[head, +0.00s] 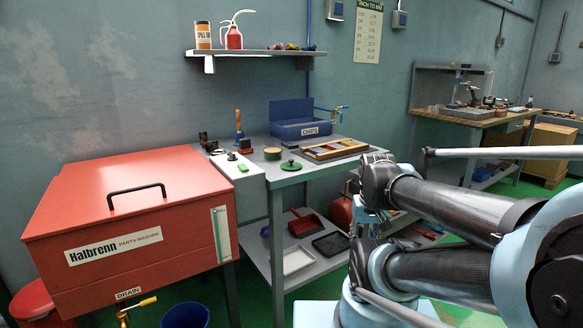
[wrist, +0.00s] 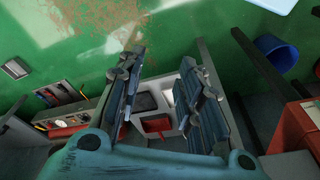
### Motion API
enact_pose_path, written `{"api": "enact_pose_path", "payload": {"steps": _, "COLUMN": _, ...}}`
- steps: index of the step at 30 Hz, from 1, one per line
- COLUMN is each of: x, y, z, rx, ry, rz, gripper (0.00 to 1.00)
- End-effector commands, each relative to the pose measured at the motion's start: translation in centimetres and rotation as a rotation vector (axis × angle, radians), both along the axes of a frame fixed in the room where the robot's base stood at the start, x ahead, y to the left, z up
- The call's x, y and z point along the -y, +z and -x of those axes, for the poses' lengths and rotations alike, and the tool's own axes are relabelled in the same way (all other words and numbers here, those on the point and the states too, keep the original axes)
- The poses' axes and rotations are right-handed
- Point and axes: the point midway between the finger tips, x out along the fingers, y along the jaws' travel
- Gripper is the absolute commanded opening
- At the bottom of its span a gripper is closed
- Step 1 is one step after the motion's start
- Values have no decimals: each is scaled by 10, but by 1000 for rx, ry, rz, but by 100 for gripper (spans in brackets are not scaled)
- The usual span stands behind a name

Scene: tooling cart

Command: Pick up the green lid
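The green lid (head: 291,165) is a small round disc with a dark knob. It lies on the grey cart top near its front edge in the head view, just in front of a round tin (head: 272,154). I cannot make out the lid in the wrist view. My gripper (wrist: 163,88) is open in the wrist view, its two dark fingers wide apart with nothing held between them. It points down toward the lower shelf and floor. In the head view my arm comes in from the right and its end is right of the lid, apart from it.
A divided wooden tray (head: 335,150) lies right of the lid, with a blue CHIPS box (head: 300,118) behind. A red parts washer (head: 130,205) stands left. Trays (head: 297,260) sit on the lower shelf. A blue bin (wrist: 272,55) stands on the green floor.

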Motion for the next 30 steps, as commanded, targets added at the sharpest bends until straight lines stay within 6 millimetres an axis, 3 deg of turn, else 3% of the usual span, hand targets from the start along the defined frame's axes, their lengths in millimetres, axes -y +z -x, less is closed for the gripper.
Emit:
{"api": "enact_pose_path", "payload": {"steps": 2, "x": 0, "y": 0, "z": 0, "rx": 0, "ry": 0, "rz": 0, "gripper": 36}}
{"api": "enact_pose_path", "payload": {"steps": 6, "x": -1, "y": 10, "z": 6, "rx": 10, "ry": 13, "rz": 1, "gripper": 67}}
{"api": "enact_pose_path", "payload": {"steps": 10, "x": -5, "y": 34, "z": -10, "rx": 0, "ry": 70, "rz": 8, "gripper": 94}}
{"api": "enact_pose_path", "payload": {"steps": 20, "x": -35, "y": 134, "z": -87, "rx": -45, "ry": 348, "rz": 38, "gripper": 94}}
{"api": "enact_pose_path", "payload": {"steps": 30, "x": -87, "y": 219, "z": -175, "rx": -91, "ry": 653, "rz": 67, "gripper": 94}}
